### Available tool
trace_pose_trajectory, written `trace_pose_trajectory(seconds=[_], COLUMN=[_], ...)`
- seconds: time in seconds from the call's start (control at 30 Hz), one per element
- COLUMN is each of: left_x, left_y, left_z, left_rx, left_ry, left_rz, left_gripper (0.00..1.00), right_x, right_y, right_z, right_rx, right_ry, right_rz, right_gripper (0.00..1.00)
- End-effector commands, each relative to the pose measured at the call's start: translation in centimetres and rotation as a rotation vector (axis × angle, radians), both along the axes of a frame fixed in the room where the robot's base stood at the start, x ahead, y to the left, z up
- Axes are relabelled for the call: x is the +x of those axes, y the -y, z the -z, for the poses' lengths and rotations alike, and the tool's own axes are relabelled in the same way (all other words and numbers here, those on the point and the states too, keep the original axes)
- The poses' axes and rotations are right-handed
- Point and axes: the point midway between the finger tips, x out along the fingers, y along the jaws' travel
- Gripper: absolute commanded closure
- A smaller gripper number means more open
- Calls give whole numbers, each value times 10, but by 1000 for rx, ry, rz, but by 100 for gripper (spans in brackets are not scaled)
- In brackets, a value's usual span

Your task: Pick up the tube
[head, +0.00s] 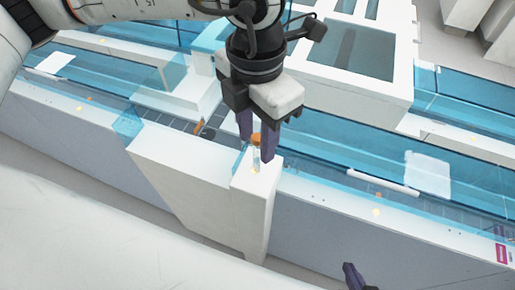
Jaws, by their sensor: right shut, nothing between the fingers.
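In the head view a small tube with an orange cap (256,138) stands at the top of a white block of the track. My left gripper (257,146) points down over it, its two dark purple fingers on either side of the cap. I cannot tell whether the fingers touch the cap or leave a small gap. The tube's clear lower part shows faintly below the fingers. My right gripper (356,276) is at the bottom edge, mostly out of frame, shut and empty. A second orange-capped piece (198,127) lies further left in the track channel.
The white track wall (195,185) runs across the view, with blue transparent covers (330,145) behind it. A white machine housing (345,50) stands at the back. A white pad (428,173) and a white bar (383,182) are to the right.

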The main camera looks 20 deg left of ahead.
Motion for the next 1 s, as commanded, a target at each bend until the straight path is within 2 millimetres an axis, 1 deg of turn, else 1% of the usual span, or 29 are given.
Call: trace_pose_trajectory(seconds=[0.07, 0.2, 0.3, 0.4, 0.6, 0.67, 0.8, 0.83, 0.87, 0.9, 1.0], left_x=[-1, -2, -1, -1, -1, -1, -1, -1, -1, -1, -1], left_y=[0, 1, 1, 0, 1, 1, 1, 1, 1, 1, 1], left_z=[8, 30, 43, 49, 50, 50, 49, 49, 49, 49, 49], left_rx=[1, 0, -1, 0, -2, -1, -1, -1, -1, -1, -1], left_ry=[-3, -4, -3, -1, -1, -1, -1, -1, -1, -1, -1], left_rz=[0, 0, 0, 0, 0, 0, 0, 0, 0, 0, 0], left_gripper=[62, 62, 62, 62, 62, 71, 94, 97, 97, 100, 100], right_x=[0, 0, 0, 0, 0, 0, 0, 0, 0, 0, 1], right_y=[0, 0, 0, 1, 1, 1, 1, 1, 1, 1, 1], right_z=[-4, -10, -10, -10, -10, -9, -9, -9, -9, -9, -9], right_rx=[1, 1, 0, 0, -1, -1, -1, -1, -1, -1, -2], right_ry=[0, 1, 1, 1, 0, 0, -1, -1, -1, -1, -1], right_rz=[1, 1, 1, 1, 2, 2, 2, 2, 2, 2, 1], right_gripper=[100, 100, 100, 100, 100, 100, 100, 100, 100, 100, 100])
